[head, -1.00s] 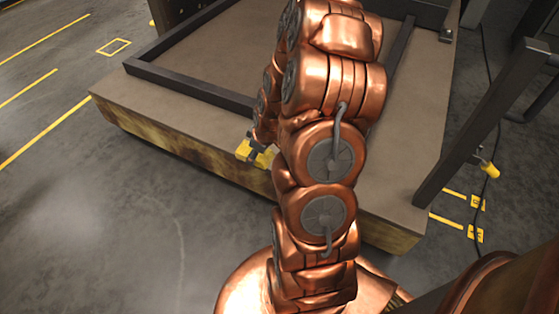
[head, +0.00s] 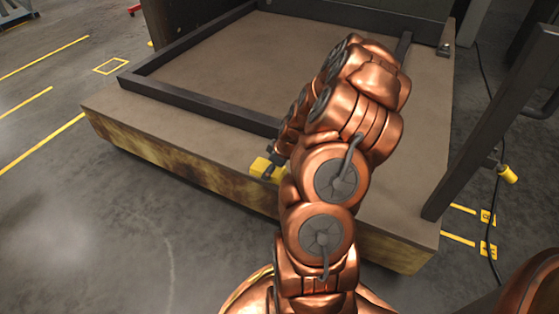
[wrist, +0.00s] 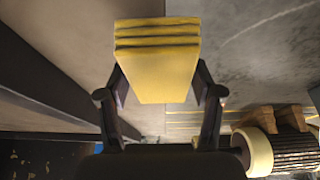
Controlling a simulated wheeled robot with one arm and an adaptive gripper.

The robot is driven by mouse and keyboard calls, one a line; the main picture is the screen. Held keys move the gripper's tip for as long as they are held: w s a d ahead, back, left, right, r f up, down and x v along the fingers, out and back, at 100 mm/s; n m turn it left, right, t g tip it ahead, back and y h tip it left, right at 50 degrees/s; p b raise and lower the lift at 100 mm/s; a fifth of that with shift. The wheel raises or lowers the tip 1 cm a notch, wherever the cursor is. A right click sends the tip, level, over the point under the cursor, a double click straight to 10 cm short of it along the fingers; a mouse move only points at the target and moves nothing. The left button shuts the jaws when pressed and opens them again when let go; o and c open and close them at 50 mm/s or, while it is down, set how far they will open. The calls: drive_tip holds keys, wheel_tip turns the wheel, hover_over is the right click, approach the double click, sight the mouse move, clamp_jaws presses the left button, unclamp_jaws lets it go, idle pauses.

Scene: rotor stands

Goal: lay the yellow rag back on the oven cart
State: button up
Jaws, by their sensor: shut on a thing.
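The yellow rag (head: 267,168) is a folded, flat stack between the fingers of my gripper (head: 276,160). In the wrist view the rag (wrist: 156,62) fills the space between the two dark fingertips, which are shut on it. The oven cart (head: 150,112) has a broad brown top with a dark raised frame. In the head view the rag shows against the cart's front ledge, close to the front edge. I cannot tell whether it touches the top or hangs just above it. My arm hides part of the ledge and frame.
The dark frame rail (head: 200,104) runs behind the rag. A slanted dark post (head: 490,125) stands at the right, near a yellow plug (head: 507,174) on a black cable. Grey floor (head: 80,220) with yellow lines is open at the front left.

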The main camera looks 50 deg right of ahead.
drive_tip(key=w+d+b, duration=0.1)
drive_tip(key=d, duration=0.1)
drive_tip(key=w+d, duration=0.2)
drive_tip(key=d, duration=0.1)
drive_tip(key=w+d+f+b, duration=0.1)
drive_tip(key=d, duration=0.2)
drive_tip(key=shift+w+d+b, duration=0.15)
drive_tip(key=shift+b, duration=0.2)
drive_tip(key=shift+f+b, duration=0.85)
drive_tip(key=shift+f, duration=0.9)
drive_tip(key=shift+f, duration=0.2)
drive_tip(key=o, duration=1)
drive_tip(key=shift+r, duration=0.1)
